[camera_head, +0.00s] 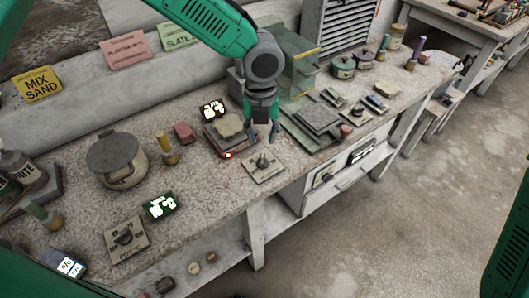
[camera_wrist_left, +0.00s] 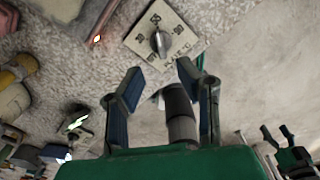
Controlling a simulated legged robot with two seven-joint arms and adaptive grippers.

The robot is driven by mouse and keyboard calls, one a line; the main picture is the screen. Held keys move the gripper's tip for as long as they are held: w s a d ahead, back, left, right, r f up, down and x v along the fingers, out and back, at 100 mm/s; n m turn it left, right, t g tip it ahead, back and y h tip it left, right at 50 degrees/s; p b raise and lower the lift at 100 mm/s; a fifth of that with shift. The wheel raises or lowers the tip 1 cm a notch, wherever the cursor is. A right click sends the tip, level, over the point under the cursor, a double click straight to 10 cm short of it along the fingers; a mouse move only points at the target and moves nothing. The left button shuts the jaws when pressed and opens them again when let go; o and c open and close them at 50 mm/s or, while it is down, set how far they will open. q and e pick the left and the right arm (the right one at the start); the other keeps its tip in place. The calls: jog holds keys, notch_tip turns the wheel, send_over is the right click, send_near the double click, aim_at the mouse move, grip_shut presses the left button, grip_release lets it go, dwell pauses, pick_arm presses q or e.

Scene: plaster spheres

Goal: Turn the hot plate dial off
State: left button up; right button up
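The hot plate (camera_head: 222,137) sits on the bench with a pale lump on top and an orange-red light glowing at its front corner. In front of it lies a square cream dial plate with a grey dial (camera_head: 263,162); the dial also shows in the left wrist view (camera_wrist_left: 160,43), with numbers around it. My left gripper (camera_head: 262,136) points down just behind and above the dial, fingers apart and empty; its open fingers (camera_wrist_left: 160,78) also show in the left wrist view, not touching the dial. My right gripper (camera_wrist_left: 278,133) shows small in the left wrist view, fingers apart.
A second dial plate marked POT (camera_head: 124,239) lies at the front left, near a lidded pot (camera_head: 117,159). A stone slab (camera_head: 318,118) lies right of my gripper. The bench's front edge is close to the dial.

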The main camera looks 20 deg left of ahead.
aim_at(262, 156)
pick_arm(q)
jog(key=f, duration=0.6)
jog(key=shift+w+a+f, duration=0.15)
jog(key=shift+a+f, duration=0.15)
jog(key=shift+f, duration=0.1)
jog(key=shift+d+f, duration=0.45)
jog(key=shift+f, duration=0.1)
jog(key=shift+d+f, duration=0.15)
jog(key=shift+d, duration=0.05)
jog(key=shift+a, duration=0.2)
jog(key=shift+c, duration=0.4)
jog(key=shift+a, duration=0.2)
grip_shut()
jog(key=shift+a, duration=0.15)
